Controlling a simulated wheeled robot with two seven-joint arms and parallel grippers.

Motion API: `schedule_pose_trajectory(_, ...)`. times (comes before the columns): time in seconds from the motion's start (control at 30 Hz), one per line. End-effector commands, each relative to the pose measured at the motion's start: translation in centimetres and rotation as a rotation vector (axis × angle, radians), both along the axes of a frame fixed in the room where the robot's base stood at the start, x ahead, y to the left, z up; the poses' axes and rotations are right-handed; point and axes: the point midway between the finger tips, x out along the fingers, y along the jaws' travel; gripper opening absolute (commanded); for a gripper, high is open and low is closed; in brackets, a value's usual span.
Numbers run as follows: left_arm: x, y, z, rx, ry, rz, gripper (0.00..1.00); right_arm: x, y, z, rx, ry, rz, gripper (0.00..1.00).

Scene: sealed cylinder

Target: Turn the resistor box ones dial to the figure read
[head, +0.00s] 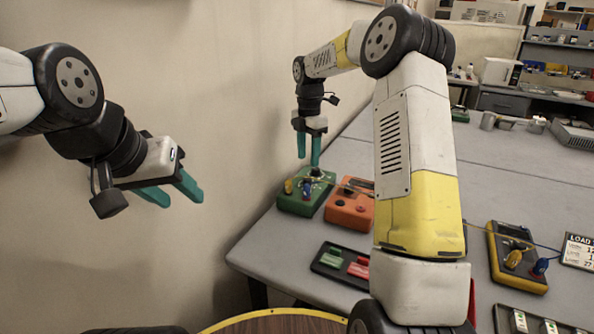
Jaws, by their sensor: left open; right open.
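A green box (296,206) with several knobs on top sits at the far left corner of the grey table; I cannot tell whether it is the resistor box. An orange box (340,217) with a dark window and knobs stands just right of it. Dial figures are too small to read. My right gripper (308,160) points down with its two teal fingers apart, right above the back of the green box; whether it touches a knob is unclear. My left gripper (182,200) hangs open and empty in front of the wall, left of the table.
A dark tray (326,267) with green and red pieces lies at the table's front edge. My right arm hides the middle of the table.

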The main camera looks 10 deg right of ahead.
Motion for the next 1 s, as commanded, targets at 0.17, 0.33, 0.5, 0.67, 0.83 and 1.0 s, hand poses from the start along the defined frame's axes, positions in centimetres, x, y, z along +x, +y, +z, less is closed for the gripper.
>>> schedule_pose_trajectory(0.17, 0.0, 0.0, 0.0, 0.0, 0.0, 0.0, 0.45, -0.1, 0.0, -2.4, -0.001, 0.003, 0.001, 0.47)
schedule_pose_trajectory(0.33, 0.0, 0.0, 0.0, 0.0, 0.0, 0.0, 0.45, -0.1, 0.0, -5.2, -0.001, 0.003, 0.0, 0.47)
schedule_pose_trajectory(0.5, 0.0, 0.0, 0.0, 0.0, 0.0, 0.0, 0.45, -0.1, 0.0, -7.0, 0.0, 0.002, -0.001, 0.47)
schedule_pose_trajectory(0.67, 0.0, 0.0, 0.0, 0.0, 0.0, 0.0, 0.45, -0.1, 0.0, -7.5, 0.0, 0.0, -0.001, 0.47)
schedule_pose_trajectory(0.83, 0.0, 0.0, 0.0, 0.0, 0.0, 0.0, 0.45, -0.1, 0.0, -7.5, 0.0, 0.0, -0.002, 0.47)
schedule_pose_trajectory(1.0, 0.0, 0.0, 0.0, 0.0, 0.0, 0.0, 0.45, -0.1, 0.0, -7.5, 0.0, 0.0, -0.002, 0.17)
